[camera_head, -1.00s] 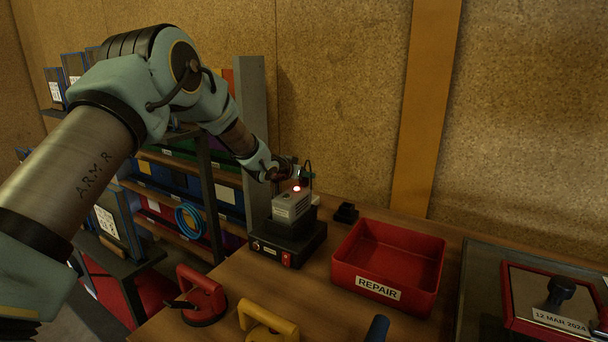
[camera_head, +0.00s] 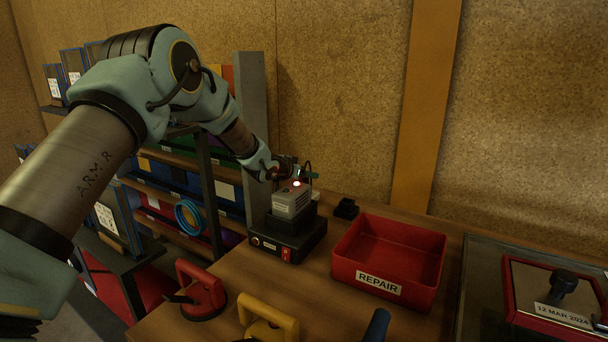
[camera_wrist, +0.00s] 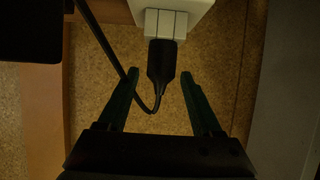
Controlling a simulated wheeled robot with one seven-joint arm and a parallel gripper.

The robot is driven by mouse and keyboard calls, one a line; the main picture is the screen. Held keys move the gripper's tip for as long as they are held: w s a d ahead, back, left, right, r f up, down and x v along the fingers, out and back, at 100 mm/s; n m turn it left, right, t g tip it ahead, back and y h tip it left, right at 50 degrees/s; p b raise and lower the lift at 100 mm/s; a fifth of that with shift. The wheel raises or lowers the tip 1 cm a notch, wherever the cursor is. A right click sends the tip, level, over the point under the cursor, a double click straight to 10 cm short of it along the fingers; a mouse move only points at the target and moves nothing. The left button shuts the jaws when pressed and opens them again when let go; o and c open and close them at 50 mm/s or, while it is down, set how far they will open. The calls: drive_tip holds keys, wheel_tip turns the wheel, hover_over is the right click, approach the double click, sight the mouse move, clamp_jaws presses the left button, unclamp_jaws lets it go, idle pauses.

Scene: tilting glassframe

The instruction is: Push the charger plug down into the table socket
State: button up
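The grey charger plug (camera_head: 291,204) stands upright in the black table socket (camera_head: 288,243), which has a red switch on its front. In the wrist view the light charger body (camera_wrist: 172,18) is at the top. A black cable connector (camera_wrist: 161,62) is attached to it, with its cable looping left. My gripper (camera_wrist: 160,76) is open, with its two green fingers apart on either side of the connector and gaps visible. In the head view my gripper (camera_head: 302,175) is just above the charger's top, where a small white light glows. The charger's lower end is hidden in the socket.
A red REPAIR bin (camera_head: 388,256) stands right of the socket, with a small black block (camera_head: 346,209) behind it. A grey post (camera_head: 250,130) rises close to my wrist on the left. Red (camera_head: 203,291) and yellow (camera_head: 268,318) handled tools lie in front.

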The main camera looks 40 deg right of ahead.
drive_tip(key=shift+o, duration=0.2)
drive_tip(key=shift+a, duration=0.1)
drive_tip(key=b+v, duration=0.2)
drive_tip(key=v, duration=0.8)
drive_tip(key=shift+a+r, duration=0.2)
drive_tip(key=shift+a, duration=0.1)
drive_tip(key=w+a+n+t+y+p, duration=0.1)
drive_tip(key=w+a+n+y, duration=0.15)
drive_tip(key=a, duration=0.95)
drive_tip(key=w+a+n+t+y+p, duration=0.1)
drive_tip(key=w+a+n+y, duration=0.2)
drive_tip(key=a, duration=0.8)
drive_tip(key=w+a+n+t+y+p, duration=0.1)
drive_tip(key=w+a+n+y, duration=0.3)
drive_tip(key=a, duration=0.8)
drive_tip(key=s+a+n+g+y, duration=0.1)
drive_tip(key=s+a, duration=0.4)
drive_tip(key=a, duration=0.3)
drive_tip(key=s+a+n+g+p, duration=0.1)
drive_tip(key=s+a+n+g, duration=0.1)
drive_tip(key=s+a, duration=0.3)
drive_tip(key=s+a+n+g+y+p, duration=0.1)
drive_tip(key=s+a, duration=0.5)
drive_tip(key=a, duration=0.5)
drive_tip(key=shift+a+r+g+y, duration=0.3)
drive_tip(key=shift+r+g+y, duration=0.05)
drive_tip(key=shift+r+g, duration=0.05)
